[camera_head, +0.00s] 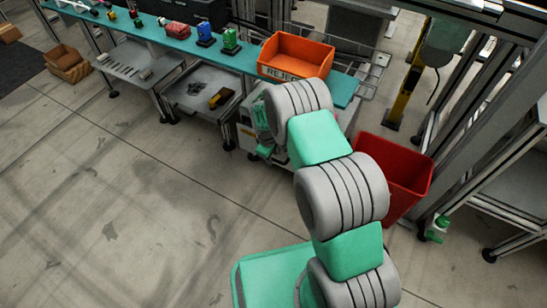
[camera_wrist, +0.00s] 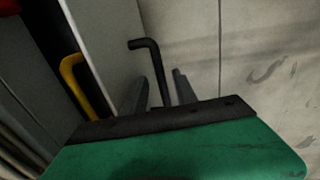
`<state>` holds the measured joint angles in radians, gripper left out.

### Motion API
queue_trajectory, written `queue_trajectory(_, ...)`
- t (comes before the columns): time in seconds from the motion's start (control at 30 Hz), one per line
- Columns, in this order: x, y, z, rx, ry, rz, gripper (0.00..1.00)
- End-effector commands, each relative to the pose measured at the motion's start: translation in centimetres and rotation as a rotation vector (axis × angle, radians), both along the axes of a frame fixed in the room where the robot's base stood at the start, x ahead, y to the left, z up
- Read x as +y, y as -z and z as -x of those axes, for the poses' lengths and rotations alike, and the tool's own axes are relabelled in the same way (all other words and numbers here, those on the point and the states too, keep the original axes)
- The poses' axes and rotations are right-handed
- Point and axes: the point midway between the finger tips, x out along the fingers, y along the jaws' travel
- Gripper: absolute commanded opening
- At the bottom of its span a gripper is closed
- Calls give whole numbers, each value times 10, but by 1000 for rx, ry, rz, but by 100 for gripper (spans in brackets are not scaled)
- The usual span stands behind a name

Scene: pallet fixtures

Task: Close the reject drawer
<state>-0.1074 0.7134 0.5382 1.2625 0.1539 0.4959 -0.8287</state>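The reject drawer shows in the wrist view as what looks like a pale panel (camera_wrist: 108,45) beside a black bent handle (camera_wrist: 146,45). The handle's bar runs down between the two dark fingers of my gripper (camera_wrist: 162,88). The fingers stand apart, with the bar seemingly between them; whether they touch it is unclear. In the head view my arm hides the gripper and most of the pale cabinet (camera_head: 247,132) under the bench. How far the drawer is out cannot be told.
A yellow handle (camera_wrist: 72,75) is left of the pale panel. An orange bin (camera_head: 297,52) with a REJECT label stands on the teal bench (camera_head: 150,32). A red bin (camera_head: 408,160) stands right of my arm.

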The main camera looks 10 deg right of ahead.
Motion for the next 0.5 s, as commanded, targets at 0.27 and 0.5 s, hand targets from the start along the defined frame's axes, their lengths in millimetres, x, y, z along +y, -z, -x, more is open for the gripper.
queue_trajectory(0.27,0,-61,19,-1,-1,0,34)
queue_trajectory(0.5,-1,-105,71,2,-1,0,34)
